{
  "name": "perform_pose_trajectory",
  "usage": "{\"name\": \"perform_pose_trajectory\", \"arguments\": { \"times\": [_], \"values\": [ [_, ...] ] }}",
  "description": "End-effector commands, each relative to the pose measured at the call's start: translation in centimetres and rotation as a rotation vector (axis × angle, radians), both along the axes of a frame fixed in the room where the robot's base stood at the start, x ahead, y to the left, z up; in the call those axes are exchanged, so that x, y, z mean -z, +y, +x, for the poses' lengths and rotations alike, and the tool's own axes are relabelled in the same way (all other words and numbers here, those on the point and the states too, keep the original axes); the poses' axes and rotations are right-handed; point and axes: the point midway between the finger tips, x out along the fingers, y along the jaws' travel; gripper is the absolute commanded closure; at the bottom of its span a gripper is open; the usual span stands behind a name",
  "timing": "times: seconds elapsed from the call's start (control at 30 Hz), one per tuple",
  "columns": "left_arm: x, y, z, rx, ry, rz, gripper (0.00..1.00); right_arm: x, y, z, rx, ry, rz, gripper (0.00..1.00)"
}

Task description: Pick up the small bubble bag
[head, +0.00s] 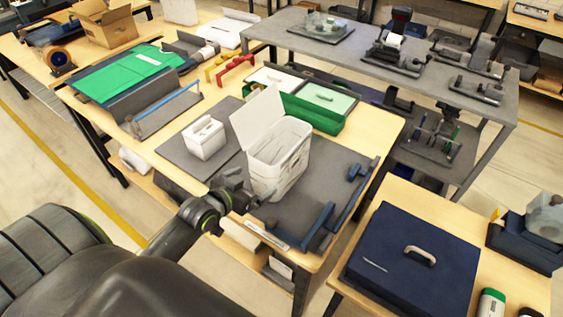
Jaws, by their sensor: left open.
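My left gripper (248,195) is open at the lower left of a white open-topped container (280,158) with a raised flap. It looks close to the container, but I cannot tell whether it touches. No thing in view is clearly the small bubble bag. A pale, translucent lump (547,213) sits on a dark blue holder at the far right. Another pale, clear-looking item (326,24) lies on the grey table at the back. My right gripper is not in view.
A small white box (204,138) stands on a dark mat left of the container. A green tray (310,114) lies behind it. A dark blue case (410,266) with a handle covers much of the right table. Green folders (130,76) lie at the upper left.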

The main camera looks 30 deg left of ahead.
Motion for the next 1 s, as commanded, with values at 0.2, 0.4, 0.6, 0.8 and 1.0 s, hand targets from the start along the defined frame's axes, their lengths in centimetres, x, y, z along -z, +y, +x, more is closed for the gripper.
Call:
{"name": "perform_pose_trajectory", "arguments": {
  "times": [0.2,0.4,0.6,0.8,1.0],
  "values": [
    [0.6,-0.1,1.6,-0.001,0.000,0.001,0.00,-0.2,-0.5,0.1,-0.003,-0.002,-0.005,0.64],
    [0.9,-0.3,3.1,-0.001,0.000,-0.002,0.00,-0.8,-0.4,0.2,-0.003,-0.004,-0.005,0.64],
    [1.8,-0.6,5.5,-0.002,-0.001,0.001,0.00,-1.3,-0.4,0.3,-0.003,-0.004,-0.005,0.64],
    [2.4,-0.7,6.5,-0.001,0.001,0.002,0.00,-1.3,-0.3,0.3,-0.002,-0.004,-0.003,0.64],
    [2.4,-0.7,6.5,-0.001,0.000,0.002,0.00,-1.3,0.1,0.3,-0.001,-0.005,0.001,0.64]
  ]
}}
